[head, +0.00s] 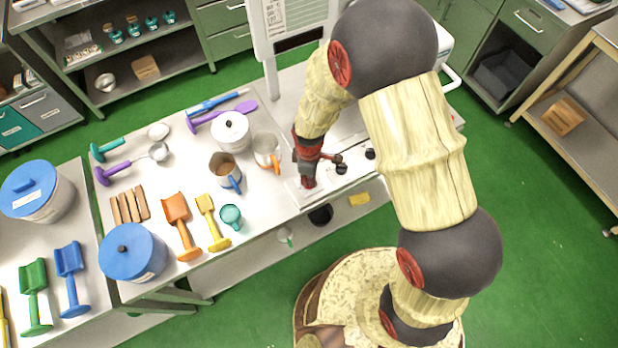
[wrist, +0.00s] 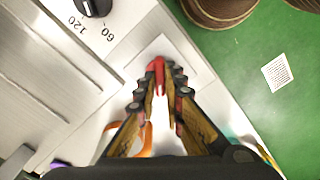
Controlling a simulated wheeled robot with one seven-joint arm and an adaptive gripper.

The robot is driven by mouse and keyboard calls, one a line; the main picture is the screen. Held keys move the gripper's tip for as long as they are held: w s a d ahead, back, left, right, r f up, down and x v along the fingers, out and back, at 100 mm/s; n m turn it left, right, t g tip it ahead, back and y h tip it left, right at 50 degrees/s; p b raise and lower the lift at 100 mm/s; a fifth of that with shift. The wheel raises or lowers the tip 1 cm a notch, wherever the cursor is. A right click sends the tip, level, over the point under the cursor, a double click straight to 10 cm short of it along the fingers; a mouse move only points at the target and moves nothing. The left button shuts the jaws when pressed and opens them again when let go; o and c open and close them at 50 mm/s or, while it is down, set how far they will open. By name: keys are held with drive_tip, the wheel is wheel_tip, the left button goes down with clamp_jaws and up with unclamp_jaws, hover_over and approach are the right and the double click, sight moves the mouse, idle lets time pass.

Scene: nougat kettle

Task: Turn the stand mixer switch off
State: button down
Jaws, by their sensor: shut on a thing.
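The red switch (wrist: 157,66) stands on a pale square plate of a steel panel in the wrist view. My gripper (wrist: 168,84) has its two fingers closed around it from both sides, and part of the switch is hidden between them. In the head view my gripper (head: 308,174) is low over the front left corner of the machine's panel, and its fingers cover most of the switch. I cannot tell the switch's exact position from these frames.
A black dial (wrist: 95,5) marked 60 and 120 sits beside the switch. A clear jug with an orange handle (head: 266,150), a brown-filled jug (head: 224,168) and a white lidded pot (head: 230,131) stand to the left. Green floor (head: 540,230) is open at right.

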drive_tip(key=n, duration=0.4)
drive_tip(key=shift+n+b, duration=0.4)
drive_tip(key=shift+n, duration=1.4)
drive_tip(key=c, duration=1.9)
unclamp_jaws()
drive_tip(key=shift+r, duration=0.15)
wheel_tip(320, 180, up, 12)
